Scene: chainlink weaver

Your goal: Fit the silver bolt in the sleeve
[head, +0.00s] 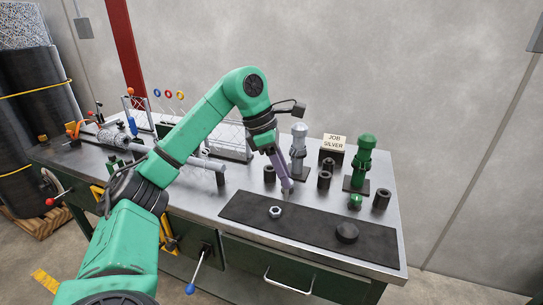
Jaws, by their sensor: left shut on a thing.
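My left gripper (287,186) reaches down over the bench, just behind the dark mat. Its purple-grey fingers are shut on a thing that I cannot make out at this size. A silver bolt-like post (298,142) with a faceted head stands upright behind it, to the right. A silver hex piece (275,211) lies on the mat, in front of the gripper. Several black sleeves stand on the bench: one (269,173) just left of the gripper, one (324,180) to its right, one (381,199) further right. My right gripper is out of view.
The dark mat (310,225) holds a black hex piece (347,232) on its right. A green post (362,150) and a green nut (355,201) stand at the right. A sign (335,142) reads "JOB SILVER".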

